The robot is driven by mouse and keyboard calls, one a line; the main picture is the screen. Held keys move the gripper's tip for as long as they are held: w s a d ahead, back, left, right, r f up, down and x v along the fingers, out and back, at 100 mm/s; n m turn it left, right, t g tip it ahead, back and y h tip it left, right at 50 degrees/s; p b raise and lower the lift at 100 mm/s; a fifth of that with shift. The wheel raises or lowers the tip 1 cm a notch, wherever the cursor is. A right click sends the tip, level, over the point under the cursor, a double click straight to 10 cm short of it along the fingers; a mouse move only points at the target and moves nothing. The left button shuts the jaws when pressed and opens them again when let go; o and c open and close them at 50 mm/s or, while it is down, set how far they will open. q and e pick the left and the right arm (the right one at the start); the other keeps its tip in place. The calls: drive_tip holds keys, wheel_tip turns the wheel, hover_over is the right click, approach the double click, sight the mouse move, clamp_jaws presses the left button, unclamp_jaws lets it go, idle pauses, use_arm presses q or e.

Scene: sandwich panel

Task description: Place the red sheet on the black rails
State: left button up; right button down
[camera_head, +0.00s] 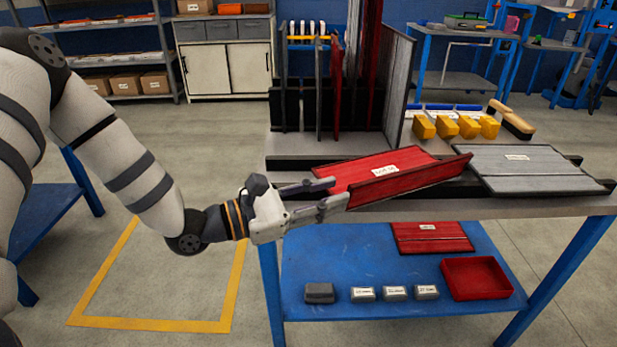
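The red sheet (379,177), with a white label and a raised near edge, is at the middle of the bench. It sits askew and tilted, its right end higher, over the black rails (290,162), which it partly hides. My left gripper (340,192) reaches in from the left to the sheet's left end. Its two fingers are apart, one over the sheet's surface and one in front of its near edge. I cannot tell whether they clamp it. My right gripper is not in view.
A grey sheet (530,168) lies flat on the bench, close to the red sheet's right end. An upright rack (330,100) stands behind. Yellow blocks (446,127) and a brush (511,119) lie at back right. The lower shelf (340,265) holds another red sheet (432,238) and a red tray (477,279).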

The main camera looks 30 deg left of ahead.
use_arm(q)
drive_tip(key=s+d+f+m+g+h, duration=0.1)
drive_tip(key=s+d+f+m+g, duration=0.2)
drive_tip(key=s+d+f+g, duration=0.35)
drive_tip(key=s+d+f+m+g+h, duration=0.1)
drive_tip(key=s+d+f+m+g, duration=0.3)
drive_tip(key=s+f, duration=0.45)
drive_tip(key=s+a+f+m+g+y, duration=0.3)
drive_tip(key=s+m, duration=0.3)
drive_tip(key=s, duration=0.4)
drive_tip(key=s+a+f+m+g+y, duration=0.3)
drive_tip(key=s+f+m+y, duration=0.2)
drive_tip(key=s, duration=0.6)
drive_tip(key=s+a+f+m+g+y, duration=0.3)
drive_tip(key=s+f+m, duration=0.3)
drive_tip(key=s, duration=0.4)
drive_tip(key=shift+s+m+y, duration=0.3)
drive_tip(key=shift+m+y, duration=0.1)
drive_tip(key=shift+m, duration=0.5)
